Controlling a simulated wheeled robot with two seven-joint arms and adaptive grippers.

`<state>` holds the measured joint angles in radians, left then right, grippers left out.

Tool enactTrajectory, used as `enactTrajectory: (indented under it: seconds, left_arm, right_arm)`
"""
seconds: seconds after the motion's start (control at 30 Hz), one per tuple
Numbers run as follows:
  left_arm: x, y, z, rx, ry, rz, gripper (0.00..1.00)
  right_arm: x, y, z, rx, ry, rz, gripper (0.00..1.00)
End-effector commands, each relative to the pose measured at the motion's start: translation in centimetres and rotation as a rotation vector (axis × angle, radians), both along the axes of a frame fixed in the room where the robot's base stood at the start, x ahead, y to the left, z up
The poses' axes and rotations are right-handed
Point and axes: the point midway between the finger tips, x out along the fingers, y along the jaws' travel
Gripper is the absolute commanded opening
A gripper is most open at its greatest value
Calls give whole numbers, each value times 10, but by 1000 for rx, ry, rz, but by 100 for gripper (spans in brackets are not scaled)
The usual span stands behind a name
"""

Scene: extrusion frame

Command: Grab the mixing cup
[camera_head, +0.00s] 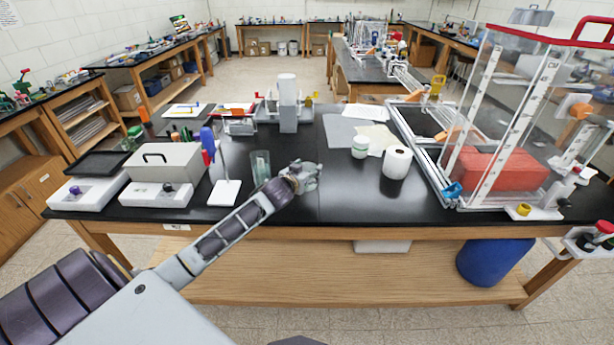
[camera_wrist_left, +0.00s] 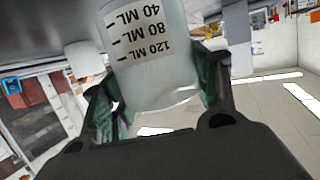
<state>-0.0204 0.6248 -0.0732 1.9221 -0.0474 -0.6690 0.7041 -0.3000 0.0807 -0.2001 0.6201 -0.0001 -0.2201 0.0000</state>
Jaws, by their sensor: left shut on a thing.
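The mixing cup (camera_wrist_left: 178,75) is a translucent pale cup with a white label marked in ML. In the left wrist view it fills the space between the green-padded fingers of my left gripper, which is shut on it. The label's writing appears upside down there. In the head view my left gripper (camera_head: 304,176) is over the front part of the black bench, and I cannot clearly make out the held cup at its fingers. My right gripper is not in view.
A clear beaker (camera_head: 260,166) and a white stand (camera_head: 225,190) are left of the gripper. A pale greenish-white container (camera_head: 360,147) and a white roll (camera_head: 397,162) stand to the right. A framed clear enclosure (camera_head: 510,120) fills the right end. The bench front-centre is clear.

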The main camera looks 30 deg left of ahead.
Motion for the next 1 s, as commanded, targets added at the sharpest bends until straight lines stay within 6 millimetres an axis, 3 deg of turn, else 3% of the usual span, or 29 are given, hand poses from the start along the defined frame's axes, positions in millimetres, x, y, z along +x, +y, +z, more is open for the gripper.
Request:
enactTrajectory:
  seconds: [0.4,1.0]
  left_arm:
    - [0,0,20,0,-1,0,44]
    - [0,0,26,0,0,0,44]
  right_arm:
    - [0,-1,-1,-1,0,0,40]
    - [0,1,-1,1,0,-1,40]
